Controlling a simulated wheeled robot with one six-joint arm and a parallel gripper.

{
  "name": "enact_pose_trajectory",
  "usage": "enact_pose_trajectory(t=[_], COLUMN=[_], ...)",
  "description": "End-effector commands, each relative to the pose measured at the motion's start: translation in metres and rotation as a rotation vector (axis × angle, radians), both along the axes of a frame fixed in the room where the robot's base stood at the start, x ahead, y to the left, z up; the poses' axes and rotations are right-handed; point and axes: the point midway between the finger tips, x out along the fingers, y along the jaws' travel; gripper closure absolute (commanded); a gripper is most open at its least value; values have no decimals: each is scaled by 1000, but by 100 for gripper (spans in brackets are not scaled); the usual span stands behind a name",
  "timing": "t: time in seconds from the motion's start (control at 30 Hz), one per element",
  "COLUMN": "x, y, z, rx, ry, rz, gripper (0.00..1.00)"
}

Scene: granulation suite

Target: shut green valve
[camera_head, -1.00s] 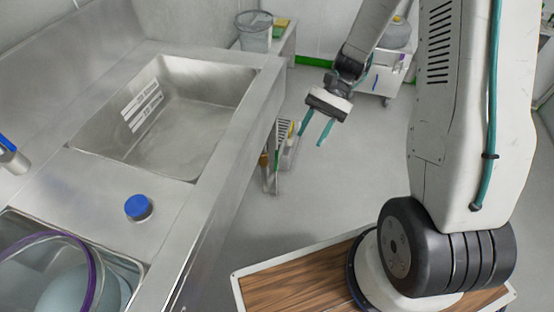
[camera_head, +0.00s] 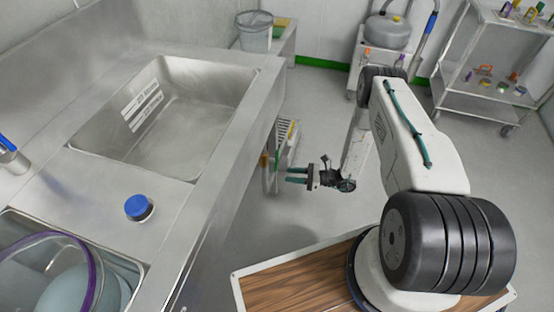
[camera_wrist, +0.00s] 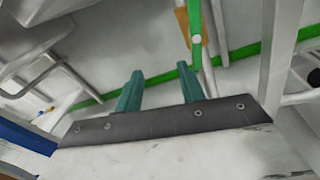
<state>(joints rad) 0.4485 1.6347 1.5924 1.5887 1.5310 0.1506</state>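My gripper (camera_head: 289,175) is low in front of the steel counter, with its two teal fingers pointing left toward the space under the counter edge. In the wrist view my gripper (camera_wrist: 160,70) is open, its fingers apart with nothing between them. A green upright bar (camera_wrist: 195,32) with a pale round spot stands beyond the right fingertip, in front of a brown piece (camera_wrist: 210,30). I cannot tell whether this bar belongs to the green valve. No green valve is clearly recognisable in the head view.
The steel counter (camera_head: 222,150) with its sink (camera_head: 190,125) fills the left. A blue-capped item (camera_head: 138,207) stands on it. A slotted white item (camera_head: 287,150) is beside the counter near my gripper. A shelf cart (camera_head: 488,65) stands back right; grey floor between is open.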

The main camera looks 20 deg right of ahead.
Motion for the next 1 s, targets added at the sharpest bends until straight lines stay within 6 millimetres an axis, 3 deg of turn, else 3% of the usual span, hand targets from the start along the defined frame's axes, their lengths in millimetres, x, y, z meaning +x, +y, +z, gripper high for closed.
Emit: enact_pose_trajectory(t=[0.1, 0.23, 0.7, 1.0], x=[35, 47, 83, 89], y=[-18, -22, 33, 41], z=[5, 8, 10, 10], rx=[8, 24, 30, 30], ry=[-33, -35, -31, -30], rz=[-105, -151, -146, -148], gripper=[61, 61, 61, 61])
